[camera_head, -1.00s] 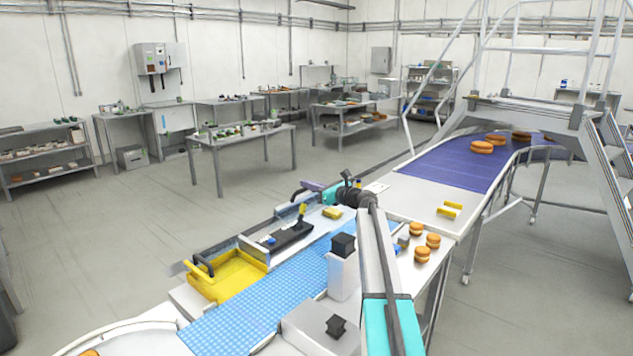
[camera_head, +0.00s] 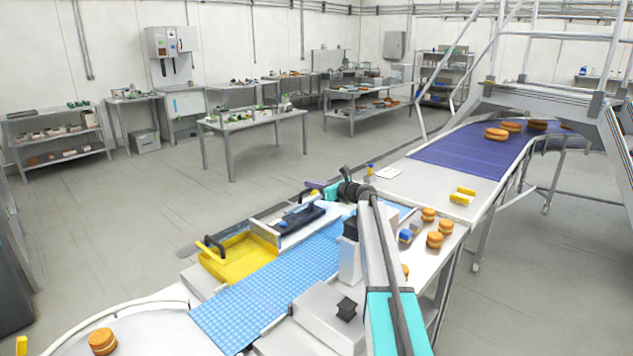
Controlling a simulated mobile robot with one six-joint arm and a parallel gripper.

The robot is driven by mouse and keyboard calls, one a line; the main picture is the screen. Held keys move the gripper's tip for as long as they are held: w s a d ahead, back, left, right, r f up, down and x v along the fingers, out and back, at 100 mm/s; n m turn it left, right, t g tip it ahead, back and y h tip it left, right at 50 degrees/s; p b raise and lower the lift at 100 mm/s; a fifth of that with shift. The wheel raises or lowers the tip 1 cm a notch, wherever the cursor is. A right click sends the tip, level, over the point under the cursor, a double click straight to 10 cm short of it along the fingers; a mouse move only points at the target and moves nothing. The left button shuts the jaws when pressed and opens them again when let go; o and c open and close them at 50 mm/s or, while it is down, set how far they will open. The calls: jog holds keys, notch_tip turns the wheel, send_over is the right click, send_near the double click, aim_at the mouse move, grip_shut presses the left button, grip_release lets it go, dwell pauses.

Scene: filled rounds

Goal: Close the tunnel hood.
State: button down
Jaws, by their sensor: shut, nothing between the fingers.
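A yellow open-topped part with a black bar handle (camera_head: 237,259) lies tilted beside the blue dotted belt (camera_head: 262,296); it looks like the tunnel hood standing open, though I cannot be sure. A dark device with a handle (camera_head: 301,216) sits in a pale tray just beyond it. My gripper (camera_head: 318,187) is at the end of my arm, past the dark device and near the far end of the blue belt. It is shut and empty, small in view, and apart from the yellow part. My arm hides part of the belt behind it.
Several filled rounds (camera_head: 434,240) and a yellow block (camera_head: 462,196) lie on the metal top right of my arm. A purple conveyor (camera_head: 468,153) runs to the back right. Open floor lies left.

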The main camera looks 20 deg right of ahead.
jog(key=shift+w+a+f, duration=0.1)
jog(key=shift+f, duration=0.1)
dwell(0.3)
jog(key=shift+r, duration=0.2)
notch_tip(320, 180, up, 13)
jog(key=s+d, duration=0.1)
jog(key=s, duration=0.1)
jog(key=shift+s+r+b, duration=0.2)
jog(key=shift+s+b, duration=0.1)
dwell(0.6)
jog(key=shift+d, duration=0.1)
dwell(0.4)
